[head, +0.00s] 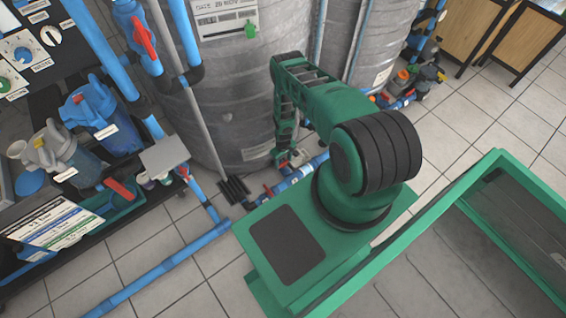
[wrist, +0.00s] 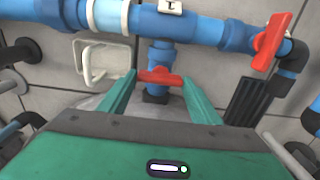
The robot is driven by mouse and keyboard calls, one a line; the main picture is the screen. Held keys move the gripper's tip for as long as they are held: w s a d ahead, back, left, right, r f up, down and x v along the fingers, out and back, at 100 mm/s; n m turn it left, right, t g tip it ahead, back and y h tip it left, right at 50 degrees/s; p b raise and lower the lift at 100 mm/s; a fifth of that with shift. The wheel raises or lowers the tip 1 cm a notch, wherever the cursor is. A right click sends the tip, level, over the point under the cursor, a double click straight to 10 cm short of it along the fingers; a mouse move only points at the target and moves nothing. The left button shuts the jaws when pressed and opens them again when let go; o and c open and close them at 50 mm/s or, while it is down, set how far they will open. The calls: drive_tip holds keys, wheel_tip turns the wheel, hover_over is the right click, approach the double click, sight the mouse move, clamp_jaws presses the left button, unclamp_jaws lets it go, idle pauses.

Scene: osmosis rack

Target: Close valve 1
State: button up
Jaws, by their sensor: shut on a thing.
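A small red valve handle (wrist: 160,75) sits on a short blue branch pipe below the main blue pipe in the wrist view. A white tag (wrist: 171,6) on the pipe above it seems to read 1. My gripper (wrist: 159,82) has its two green fingers on either side of this handle and is shut on it. The handle lies crosswise between the fingertips. In the head view my gripper (head: 286,158) reaches down to the floor-level blue pipe beside the grey tank, and the fingertips are too small to make out.
Another red handle (wrist: 271,42) stands on the pipe to the right in the wrist view. A dark grate (wrist: 247,101) lies right of the fingers. In the head view, a large grey tank (head: 235,100) stands behind, and a cart with blue filter housings (head: 100,115) stands left.

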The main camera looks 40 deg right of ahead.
sight(283, 163)
drive_tip(key=o, duration=1.1)
wheel_tip(283, 163, up, 11)
drive_tip(key=shift+f, duration=0.15)
idle(0.5)
